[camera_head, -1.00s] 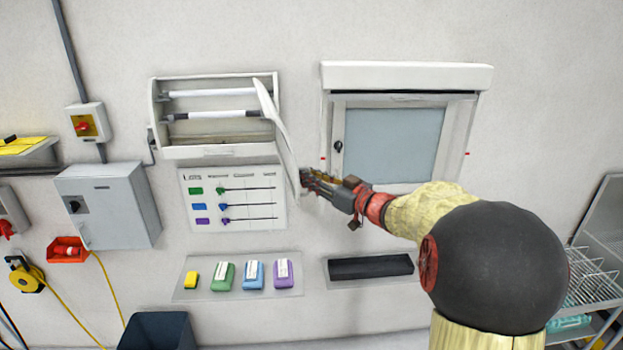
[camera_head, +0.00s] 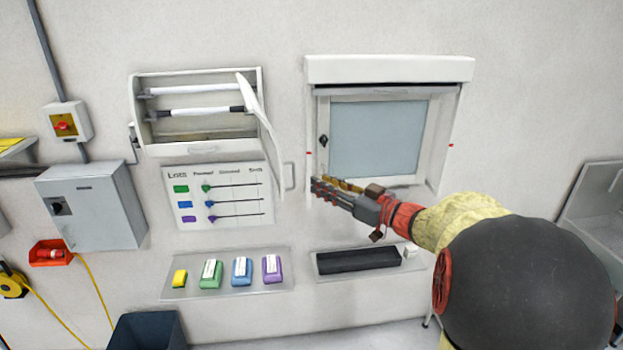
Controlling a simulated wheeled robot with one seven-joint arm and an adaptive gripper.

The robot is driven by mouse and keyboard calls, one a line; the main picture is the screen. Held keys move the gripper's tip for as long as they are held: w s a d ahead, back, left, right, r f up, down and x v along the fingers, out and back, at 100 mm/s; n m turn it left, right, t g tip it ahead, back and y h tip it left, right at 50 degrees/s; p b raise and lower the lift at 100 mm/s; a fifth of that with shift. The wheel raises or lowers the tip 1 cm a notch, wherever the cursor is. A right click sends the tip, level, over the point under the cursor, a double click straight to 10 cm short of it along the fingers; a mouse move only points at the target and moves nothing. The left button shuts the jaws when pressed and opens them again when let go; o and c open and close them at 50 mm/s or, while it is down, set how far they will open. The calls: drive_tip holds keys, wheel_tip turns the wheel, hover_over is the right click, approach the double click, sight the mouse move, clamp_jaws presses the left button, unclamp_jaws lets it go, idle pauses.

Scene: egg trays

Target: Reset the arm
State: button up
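My gripper (camera_head: 318,190) is at the end of my arm, in front of the wall between the open white wall box and the shuttered window. It points left, and its fingertips are beside the handle of the box's door (camera_head: 262,130) with a small gap. It appears empty. Its fingers are seen edge-on and small, so I cannot tell whether they are open or shut. My arm reaches in from the lower right.
The white wall box (camera_head: 195,148) stands open with rods inside. A framed window (camera_head: 375,140) is behind my arm. A shelf (camera_head: 225,288) holds coloured blocks; another shelf holds a black bar (camera_head: 357,260). A dark bin (camera_head: 150,330) stands below.

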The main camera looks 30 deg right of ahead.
drive_tip(key=shift+v, duration=0.95)
